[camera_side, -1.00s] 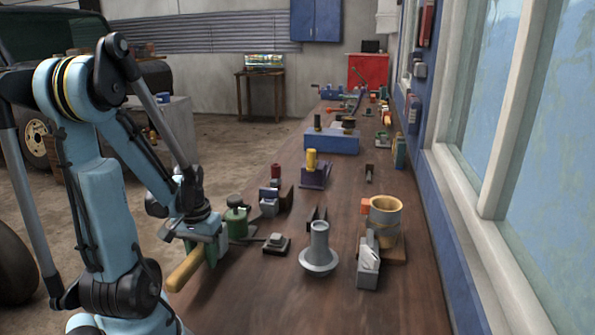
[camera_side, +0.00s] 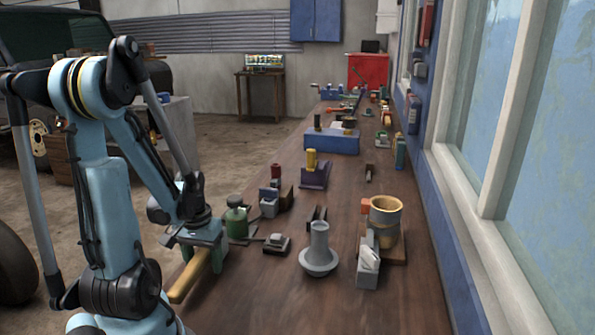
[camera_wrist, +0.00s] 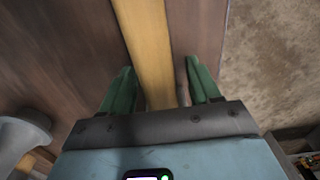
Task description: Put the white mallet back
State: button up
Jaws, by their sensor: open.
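A yellow wooden bar (camera_side: 189,276), like a handle, lies at the left edge of the bench near my gripper (camera_side: 207,262). In the wrist view the bar (camera_wrist: 145,25) runs between the two green fingers of my gripper (camera_wrist: 160,70). The fingers are apart, one on each side of the bar, with gaps beside it. The bar's far end is hidden under my gripper. I see no clear white mallet head, and cannot tell if this bar is its handle. A grey block with a whitish piece on it (camera_side: 368,262) stands at the right.
A grey flared stand (camera_side: 319,250) stands mid-bench. A tan cup (camera_side: 386,214) is behind the whitish block. A green canister (camera_side: 236,218) and a small dark block (camera_side: 277,244) are close to my gripper. The front of the bench (camera_side: 320,310) is clear.

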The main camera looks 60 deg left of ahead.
aim_at(199, 251)
jog(key=shift+s+a+r, duration=0.1)
jog(key=shift+s+r, duration=0.05)
jog(key=shift+r, duration=2.8)
jog(key=shift+s+a+r, duration=0.1)
jog(key=shift+r, duration=2.8)
jog(key=w+d+m+t, duration=0.3)
jog(key=w+d, duration=0.4)
jog(key=d, duration=0.3)
jog(key=w+d+r+m+t, duration=0.1)
jog(key=w+d+m+t, duration=0.3)
jog(key=d, duration=0.7)
jog(key=w+m, duration=0.2)
jog(key=w, duration=0.1)
jog(key=shift+w+d+r+m, duration=0.15)
jog(key=shift+w+d+m, duration=0.15)
jog(key=shift+w, duration=0.1)
